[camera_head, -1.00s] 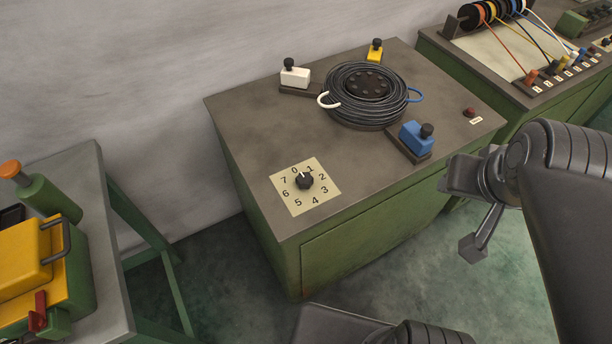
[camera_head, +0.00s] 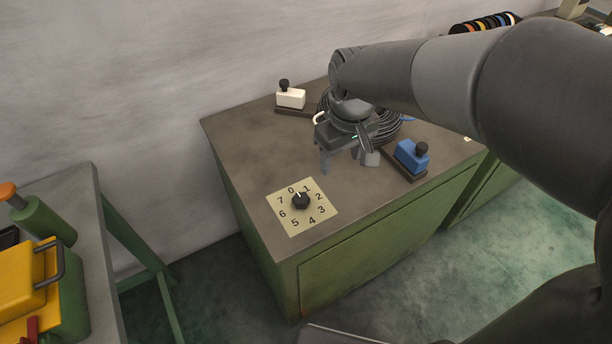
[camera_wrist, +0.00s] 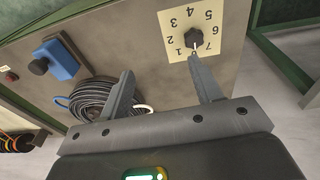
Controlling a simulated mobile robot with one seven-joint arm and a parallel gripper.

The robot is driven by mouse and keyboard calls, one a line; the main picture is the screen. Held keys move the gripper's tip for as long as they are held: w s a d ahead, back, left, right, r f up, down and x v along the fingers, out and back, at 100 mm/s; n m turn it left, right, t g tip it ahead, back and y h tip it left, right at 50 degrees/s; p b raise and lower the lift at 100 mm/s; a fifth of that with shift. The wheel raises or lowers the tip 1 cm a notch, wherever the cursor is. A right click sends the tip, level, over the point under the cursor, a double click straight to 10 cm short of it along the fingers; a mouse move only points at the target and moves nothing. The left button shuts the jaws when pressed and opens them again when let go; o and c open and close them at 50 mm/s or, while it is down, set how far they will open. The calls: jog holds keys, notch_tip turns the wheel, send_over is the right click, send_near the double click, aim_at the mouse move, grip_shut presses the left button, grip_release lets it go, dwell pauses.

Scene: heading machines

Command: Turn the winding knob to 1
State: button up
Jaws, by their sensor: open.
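The black winding knob (camera_head: 300,200) stands at the centre of a cream dial plate (camera_head: 285,221) numbered 0 to 7, on the front left of the machine top. Its white mark points about at 0, to the left of 1. The wrist view also shows the knob (camera_wrist: 194,37), with its white mark towards the right fingertip, which seems to cover the 0. My gripper (camera_head: 346,160) is open and empty, above the machine top, behind and to the right of the knob and apart from it. Its two fingers also show in the wrist view (camera_wrist: 160,67).
A cable coil (camera_wrist: 92,98) lies partly hidden behind my gripper. A blue block (camera_head: 411,157) with a black knob stands right of it, a white one (camera_head: 291,98) at the back. A bench with a yellow-lidded box (camera_head: 28,280) is at the left. The machine top around the dial is clear.

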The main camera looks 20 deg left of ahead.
aim_at(301, 198)
jog(key=a+f+n+g, duration=0.1)
jog(key=a+f+n, duration=0.3)
jog(key=a, duration=0.5)
jog(key=shift+m+h, duration=0.3)
jog(key=shift+m, duration=0.3)
jog(key=f, duration=1.2)
jog(key=shift+s+d, duration=0.1)
jog(key=shift+d, duration=0.1)
jog(key=c, duration=1)
